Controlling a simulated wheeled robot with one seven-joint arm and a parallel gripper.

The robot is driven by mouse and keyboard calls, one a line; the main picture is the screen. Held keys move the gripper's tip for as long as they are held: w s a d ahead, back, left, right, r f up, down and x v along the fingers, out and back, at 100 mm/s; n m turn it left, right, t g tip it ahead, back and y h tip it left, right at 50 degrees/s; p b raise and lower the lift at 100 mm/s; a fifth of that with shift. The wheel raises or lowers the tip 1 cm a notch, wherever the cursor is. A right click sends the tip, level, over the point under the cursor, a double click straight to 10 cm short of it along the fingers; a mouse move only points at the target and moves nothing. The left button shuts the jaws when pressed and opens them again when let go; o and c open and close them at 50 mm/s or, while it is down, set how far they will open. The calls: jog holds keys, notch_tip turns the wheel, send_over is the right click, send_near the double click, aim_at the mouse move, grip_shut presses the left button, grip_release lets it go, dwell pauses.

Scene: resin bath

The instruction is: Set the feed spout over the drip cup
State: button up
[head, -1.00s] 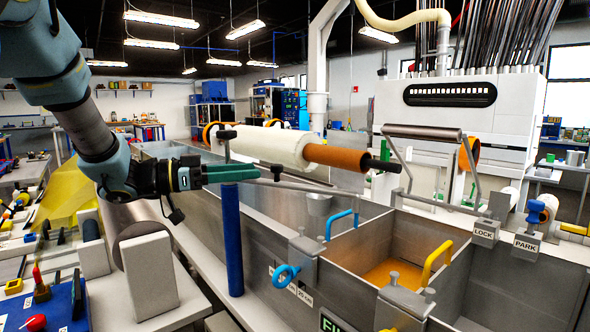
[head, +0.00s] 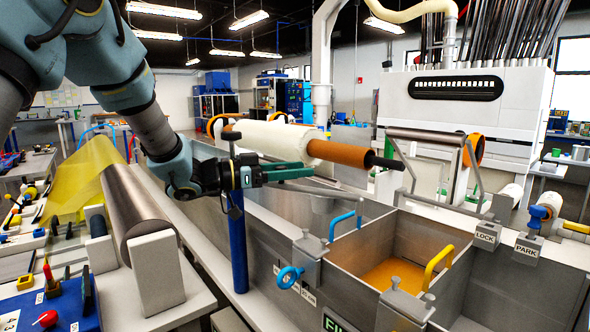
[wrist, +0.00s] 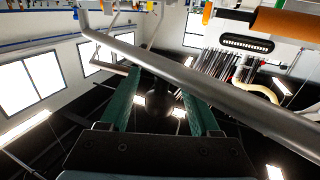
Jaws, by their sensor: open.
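My gripper (head: 306,171) has green fingers and is open and empty, reaching right above the near wall of the long metal bath. In the wrist view, the two green fingers (wrist: 162,90) stand apart. A thin grey tube, apparently the feed spout (head: 330,190), runs close below the fingertips. In the wrist view the tube (wrist: 200,80) crosses diagonally past the fingertips and bends at upper left; I cannot tell if it touches them. A small grey cup, apparently the drip cup (head: 322,204), is partly hidden below the tube inside the bath.
A white and orange roller (head: 340,153) lies just behind the gripper. A blue post (head: 238,250) stands below my wrist. Blue (head: 342,222) and yellow (head: 438,256) handles rise from the bath's compartment. LOCK (head: 485,239) and PARK (head: 527,250) labels are at right.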

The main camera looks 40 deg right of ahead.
grip_shut()
dwell(0.3)
dwell(1.0)
